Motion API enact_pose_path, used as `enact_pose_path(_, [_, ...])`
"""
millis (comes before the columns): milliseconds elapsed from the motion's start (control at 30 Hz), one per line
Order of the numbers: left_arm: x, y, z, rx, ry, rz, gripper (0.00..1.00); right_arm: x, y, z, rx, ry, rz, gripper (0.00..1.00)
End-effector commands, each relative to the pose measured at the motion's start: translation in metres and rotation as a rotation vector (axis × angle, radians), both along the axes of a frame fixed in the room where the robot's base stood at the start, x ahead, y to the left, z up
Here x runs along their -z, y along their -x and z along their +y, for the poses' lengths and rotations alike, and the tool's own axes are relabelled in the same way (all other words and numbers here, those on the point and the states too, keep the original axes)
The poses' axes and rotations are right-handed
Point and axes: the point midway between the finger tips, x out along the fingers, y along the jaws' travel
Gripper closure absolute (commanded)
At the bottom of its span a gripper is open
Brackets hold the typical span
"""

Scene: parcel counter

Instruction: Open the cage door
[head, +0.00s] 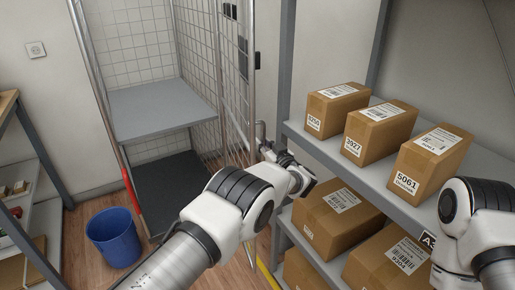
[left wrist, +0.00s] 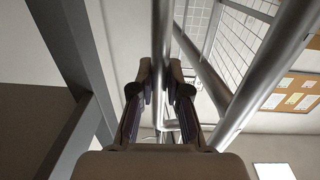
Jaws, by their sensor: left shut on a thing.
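The wire-mesh cage stands at the back left in the head view, with a grey shelf (head: 160,108) and a dark floor panel inside. Its front is open to my view. The door (head: 236,85), a mesh panel in a tubular metal frame, stands swung out at the cage's right side, beside the parcel rack. My left gripper (head: 264,145) is at the door's outer edge. In the left wrist view its fingers (left wrist: 160,88) are closed around an upright metal bar (left wrist: 162,40) of the door. My right arm shows at the right edge; its gripper is out of view.
A grey rack (head: 283,70) with several labelled cartons (head: 379,131) stands close to the right of the door. A blue bin (head: 114,237) stands on the floor in front of the cage's left side. Another shelf unit (head: 42,185) is at the far left.

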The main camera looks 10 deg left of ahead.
Motion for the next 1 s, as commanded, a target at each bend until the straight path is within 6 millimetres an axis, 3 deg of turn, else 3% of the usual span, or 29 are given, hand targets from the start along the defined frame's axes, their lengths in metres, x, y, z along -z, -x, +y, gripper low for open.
enact_pose_path(433, [-0.0036, -0.0022, 0.0014, -0.009, -0.002, -0.005, 1.0, 0.0006, 0.0, 0.0, 0.0, 0.0, 0.0, 0.6])
enact_pose_path(467, [-0.0036, -0.0022, 0.0014, -0.009, -0.001, -0.006, 0.74, 0.0006, 0.0001, 0.0, 0.0, 0.0, 0.0, 0.6])
enact_pose_path(500, [-0.0035, -0.0021, 0.0012, -0.009, -0.002, -0.005, 0.6, 0.0006, 0.0001, 0.0, 0.0, 0.0, 0.0, 0.6])
enact_pose_path(1000, [-0.0018, -0.001, 0.0003, -0.004, 0.0, -0.002, 0.59, -0.0001, 0.0001, 0.0, 0.0, 0.0, 0.0, 0.6])
